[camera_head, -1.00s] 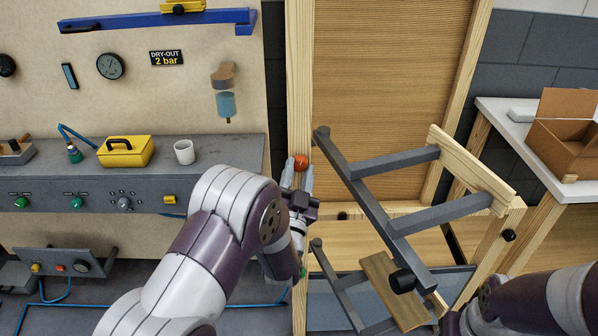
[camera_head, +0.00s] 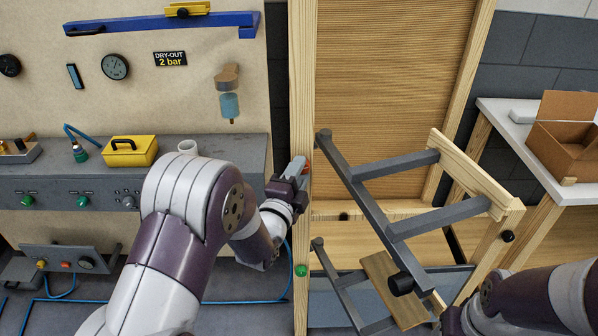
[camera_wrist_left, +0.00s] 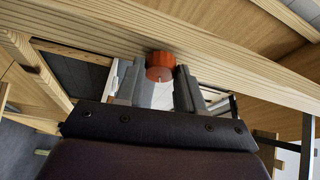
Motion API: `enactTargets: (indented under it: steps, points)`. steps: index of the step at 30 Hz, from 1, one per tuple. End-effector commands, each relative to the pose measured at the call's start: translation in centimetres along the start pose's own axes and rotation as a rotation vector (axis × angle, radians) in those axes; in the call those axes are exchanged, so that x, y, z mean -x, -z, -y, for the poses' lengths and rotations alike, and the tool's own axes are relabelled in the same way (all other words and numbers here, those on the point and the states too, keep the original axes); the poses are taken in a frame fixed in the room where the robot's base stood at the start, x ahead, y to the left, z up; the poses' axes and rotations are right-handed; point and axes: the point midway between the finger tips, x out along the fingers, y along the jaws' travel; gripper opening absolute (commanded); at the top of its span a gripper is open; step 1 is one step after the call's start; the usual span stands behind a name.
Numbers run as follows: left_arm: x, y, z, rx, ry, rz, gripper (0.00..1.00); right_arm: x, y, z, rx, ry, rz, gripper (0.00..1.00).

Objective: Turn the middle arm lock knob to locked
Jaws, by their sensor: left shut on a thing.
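An orange-red round knob (camera_head: 308,168) sits on the front wooden post (camera_head: 302,120) of the frame, level with the upper grey arm's end. It is mostly hidden by my left gripper (camera_head: 299,170) in the head view. In the left wrist view the knob (camera_wrist_left: 160,66) lies between the tips of the left gripper's fingers (camera_wrist_left: 162,80), which are shut on it. A green knob (camera_head: 301,270) sits lower on the same post. Which one is the middle knob is not marked. My right arm shows at the lower right; its gripper is out of view.
Grey arms (camera_head: 372,205) with a wooden crosspiece (camera_head: 478,172) stick out right of the post. A black knob (camera_head: 402,283) is on a lower bar. A cardboard box (camera_head: 566,138) is right.

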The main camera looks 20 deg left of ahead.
Motion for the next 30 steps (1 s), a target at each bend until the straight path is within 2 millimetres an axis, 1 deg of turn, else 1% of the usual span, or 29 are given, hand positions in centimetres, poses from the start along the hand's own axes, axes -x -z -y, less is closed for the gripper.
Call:
enactTargets:
  steps: [6,15,21,30]
  points:
    - [0.03,0.00,0.16,-0.157,-0.068,0.000,0.07,0.43,0.05,0.00,0.000,0.000,0.000,0.63]
    - [0.03,0.03,0.17,-0.302,-0.129,0.000,0.07,0.67,0.08,0.00,0.000,0.000,0.000,0.63]
    - [0.03,0.04,0.16,-0.348,-0.149,0.000,0.07,0.74,0.09,0.00,0.000,0.000,0.000,0.63]
    - [0.03,0.04,0.16,-0.362,-0.154,0.000,0.07,0.74,0.09,0.00,0.000,0.000,0.000,0.63]
